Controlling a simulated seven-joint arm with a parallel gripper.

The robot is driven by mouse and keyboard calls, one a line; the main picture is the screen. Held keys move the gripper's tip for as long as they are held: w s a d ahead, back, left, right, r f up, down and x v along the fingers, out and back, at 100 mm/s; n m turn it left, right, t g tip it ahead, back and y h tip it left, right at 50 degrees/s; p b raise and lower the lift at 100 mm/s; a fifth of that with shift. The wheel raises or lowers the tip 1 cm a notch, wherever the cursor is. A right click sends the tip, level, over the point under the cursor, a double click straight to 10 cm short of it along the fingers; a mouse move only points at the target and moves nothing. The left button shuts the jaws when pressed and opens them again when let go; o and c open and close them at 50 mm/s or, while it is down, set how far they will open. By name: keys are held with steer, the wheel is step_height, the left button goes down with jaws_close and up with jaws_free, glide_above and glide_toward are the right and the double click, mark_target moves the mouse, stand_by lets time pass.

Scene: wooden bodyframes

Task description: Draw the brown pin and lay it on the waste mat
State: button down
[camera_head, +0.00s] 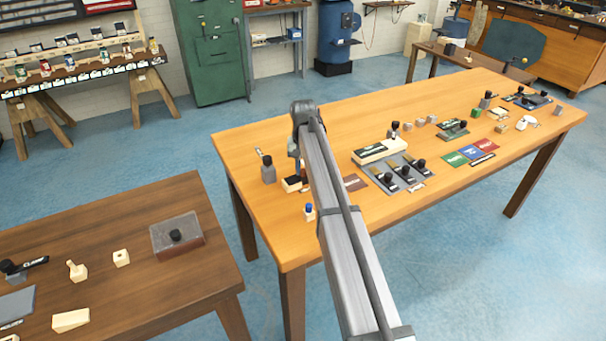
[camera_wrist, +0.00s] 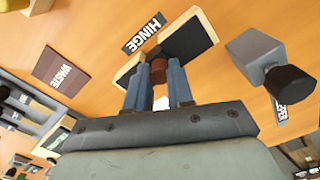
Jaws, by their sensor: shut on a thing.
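The brown pin (camera_wrist: 158,70) sits between the two blue-grey fingers of my gripper (camera_wrist: 158,75) in the wrist view, and the fingers are shut on it. The wooden hinge with dark pads (camera_wrist: 190,40) lies just beyond the fingertips, with one leaf on each side of the pin. I cannot tell whether the pin is still inside the hinge. A black HINGE label (camera_wrist: 143,32) is beside it. The brown waste mat (camera_wrist: 60,72) lies flat and bare to the left. In the head view, the waste mat (camera_head: 355,182) is right of my arm, which hides most of the gripper.
A grey block with a black knob (camera_wrist: 262,62) stands close right of the hinge; it also shows in the head view (camera_head: 268,172). A small blue-topped block (camera_head: 309,212) is near the table's front edge. A grey tray with black-knobbed pieces (camera_head: 392,178) stands past the waste mat.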

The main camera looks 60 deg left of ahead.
steer(key=shift+r, duration=0.75)
stand_by(0.7)
steer(key=shift+r, duration=1.7)
steer(key=shift+w, duration=0.1)
steer(key=w+d+r+m, duration=0.1)
steer(key=w+d, duration=0.1)
steer(key=w, duration=0.3)
steer(key=w+d+r, duration=0.2)
steer(key=w, duration=0.4)
steer(key=n, duration=0.1)
glide_above(353, 182)
step_height(353, 182, down, 8)
steer(key=shift+r, duration=0.1)
steer(key=c, duration=1)
jaws_free()
